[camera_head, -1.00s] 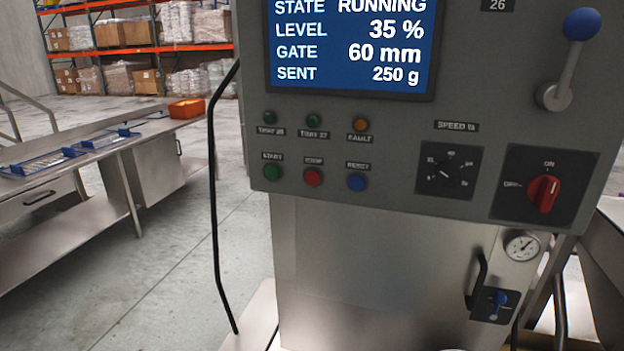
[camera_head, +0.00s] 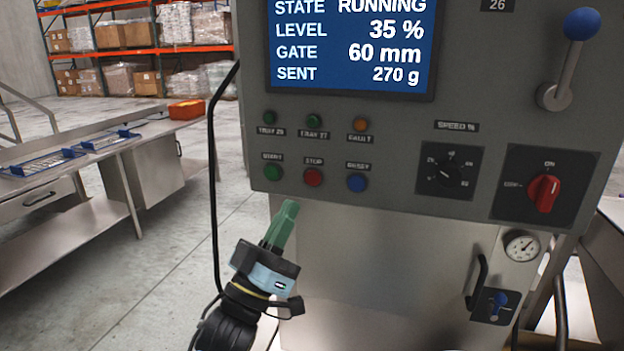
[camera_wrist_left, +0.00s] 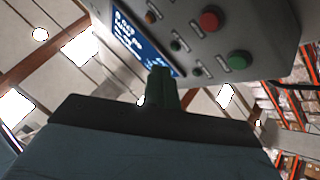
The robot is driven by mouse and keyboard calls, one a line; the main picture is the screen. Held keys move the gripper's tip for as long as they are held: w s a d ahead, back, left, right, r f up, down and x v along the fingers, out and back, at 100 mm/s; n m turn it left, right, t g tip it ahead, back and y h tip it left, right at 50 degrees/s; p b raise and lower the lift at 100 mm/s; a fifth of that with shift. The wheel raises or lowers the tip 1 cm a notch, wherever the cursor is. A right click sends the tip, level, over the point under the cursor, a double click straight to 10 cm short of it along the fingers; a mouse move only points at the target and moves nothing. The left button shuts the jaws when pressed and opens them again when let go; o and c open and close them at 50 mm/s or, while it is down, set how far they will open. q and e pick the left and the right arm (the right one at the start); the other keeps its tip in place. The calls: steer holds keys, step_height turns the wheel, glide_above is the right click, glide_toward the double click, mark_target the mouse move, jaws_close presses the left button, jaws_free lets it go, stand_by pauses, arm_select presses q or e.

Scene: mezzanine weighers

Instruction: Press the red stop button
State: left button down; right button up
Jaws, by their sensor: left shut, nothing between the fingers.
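The red stop button (camera_head: 313,177) sits in the lower button row of the grey control panel (camera_head: 400,125), between the green start button (camera_head: 273,172) and the blue reset button (camera_head: 357,183). In the left wrist view the red button (camera_wrist_left: 209,20) and the green start button (camera_wrist_left: 239,60) show near the top. My left gripper (camera_head: 290,207) is shut and empty. In the head view its green fingers point up, just below the panel's lower edge, under the start and stop buttons. Its fingertips also show in the left wrist view (camera_wrist_left: 162,75), apart from the buttons. My right gripper is not in view.
The display (camera_head: 350,45) reads RUNNING. A speed dial (camera_head: 450,172), a red rotary switch (camera_head: 544,192) and a blue-knobbed lever (camera_head: 570,60) are on the panel's right. A black cable (camera_head: 212,180) hangs left of the panel. A steel bench (camera_head: 100,150) stands further left, with open floor between.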

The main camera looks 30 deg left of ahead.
mark_target(315, 172)
arm_select(q)
steer(key=shift+w+h, duration=0.15)
steer(key=shift+h, duration=0.15)
steer(key=shift+w+a+b, duration=0.3)
steer(key=shift+w+a, duration=0.05)
steer(key=shift+w, duration=1.05)
steer(key=shift+w+a+b, duration=0.3)
steer(key=shift+w+a, duration=0.05)
steer(key=shift+w, duration=1.05)
steer(key=shift+w+a+b, duration=0.3)
steer(key=shift+w+a, duration=0.05)
steer(key=shift+w, duration=1.05)
steer(key=shift+w, duration=0.4)
steer(key=shift+w+a, duration=0.2)
steer(key=shift+w, duration=0.2)
steer(key=shift+s, duration=0.2)
steer(key=shift+s+d+p, duration=0.2)
steer(key=shift+s+p, duration=0.2)
steer(key=shift+s, duration=0.2)
